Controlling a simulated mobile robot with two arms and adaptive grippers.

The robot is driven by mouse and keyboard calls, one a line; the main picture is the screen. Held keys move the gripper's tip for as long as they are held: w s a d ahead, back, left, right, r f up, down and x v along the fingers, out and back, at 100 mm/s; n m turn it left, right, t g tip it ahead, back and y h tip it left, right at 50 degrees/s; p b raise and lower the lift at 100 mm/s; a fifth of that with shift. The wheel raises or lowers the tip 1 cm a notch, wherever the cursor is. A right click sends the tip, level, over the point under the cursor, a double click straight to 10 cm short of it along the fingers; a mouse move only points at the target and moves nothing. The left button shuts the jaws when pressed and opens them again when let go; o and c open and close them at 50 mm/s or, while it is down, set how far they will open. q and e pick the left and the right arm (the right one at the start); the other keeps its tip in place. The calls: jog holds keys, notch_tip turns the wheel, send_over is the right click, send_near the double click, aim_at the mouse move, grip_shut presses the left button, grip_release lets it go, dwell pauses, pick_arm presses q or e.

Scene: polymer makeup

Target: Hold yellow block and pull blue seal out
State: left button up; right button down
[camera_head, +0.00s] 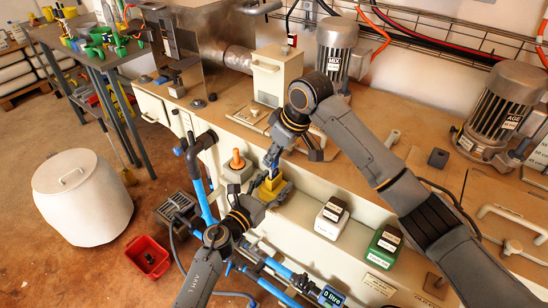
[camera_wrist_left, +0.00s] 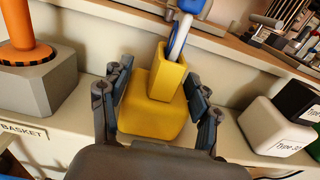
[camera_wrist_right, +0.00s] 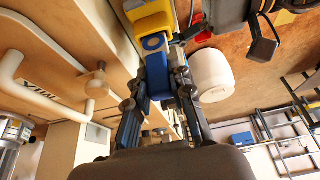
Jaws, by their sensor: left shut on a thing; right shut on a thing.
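The yellow block (camera_head: 270,187) sits on the narrow ledge, with a wide base and an upright square socket. My left gripper (camera_wrist_left: 160,112) is shut on the block, with one finger on each side of it. The blue seal (camera_wrist_left: 180,36) rises from the socket's opening; its lower end is hidden there. My right gripper (camera_wrist_right: 161,97) is shut on the blue seal, which shows between its fingers with a ring-shaped blue part (camera_wrist_right: 154,43) close to the yellow block (camera_wrist_right: 150,18). In the head view my right gripper (camera_head: 273,156) is directly above my left gripper (camera_head: 268,190).
An orange handle on a grey block (camera_head: 236,165) stands left of the yellow block. White (camera_head: 329,222) and green (camera_head: 384,246) blocks with dark tops stand to the right. A beige box (camera_head: 276,75) and motors are behind. A red basket (camera_head: 148,257) and white drum (camera_head: 82,197) are on the floor.

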jog(key=shift+r, duration=1.9)
pick_arm(q)
jog(key=o, duration=1.3)
